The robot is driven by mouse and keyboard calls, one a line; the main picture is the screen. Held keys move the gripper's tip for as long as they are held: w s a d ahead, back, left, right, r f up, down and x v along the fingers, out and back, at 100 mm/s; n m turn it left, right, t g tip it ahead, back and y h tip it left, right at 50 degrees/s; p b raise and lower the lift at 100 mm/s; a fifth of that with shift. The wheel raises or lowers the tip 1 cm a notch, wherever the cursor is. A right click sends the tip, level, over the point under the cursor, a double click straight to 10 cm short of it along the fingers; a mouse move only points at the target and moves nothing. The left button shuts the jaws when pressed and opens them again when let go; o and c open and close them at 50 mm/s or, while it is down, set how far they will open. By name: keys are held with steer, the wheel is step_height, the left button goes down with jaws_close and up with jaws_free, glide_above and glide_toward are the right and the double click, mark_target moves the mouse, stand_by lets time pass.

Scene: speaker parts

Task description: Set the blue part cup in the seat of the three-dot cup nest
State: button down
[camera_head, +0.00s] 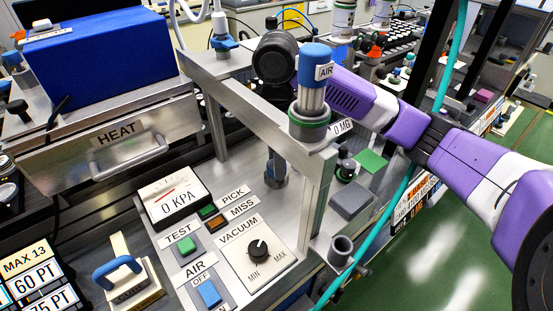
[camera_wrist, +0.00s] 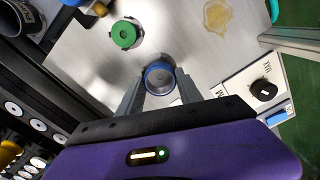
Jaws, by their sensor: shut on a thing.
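In the wrist view my gripper (camera_wrist: 160,84) has its two grey fingers on either side of a round cup with a blue rim, the blue part cup (camera_wrist: 160,67). The gripper is shut on the cup, with its open mouth facing the camera. Metal bench surface shows around it. In the head view the gripper end is mostly hidden behind the metal frame, and I cannot make out the cup there. I cannot pick out the three-dot cup nest by its dots in either view.
A metal frame (camera_head: 318,200) with an AIR cylinder (camera_head: 313,85) stands close to my arm. A vacuum panel (camera_head: 258,252) with a knob lies in front. A grey block (camera_head: 351,200) and a green pad (camera_head: 370,160) sit at the right. A teal hose runs past them.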

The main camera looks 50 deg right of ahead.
steer(key=shift+f, duration=0.3)
steer(key=c, duration=0.7)
jaws_free()
step_height(320, 180, up, 8)
steer(key=shift+f, duration=0.15)
steer(key=shift+s, duration=0.15)
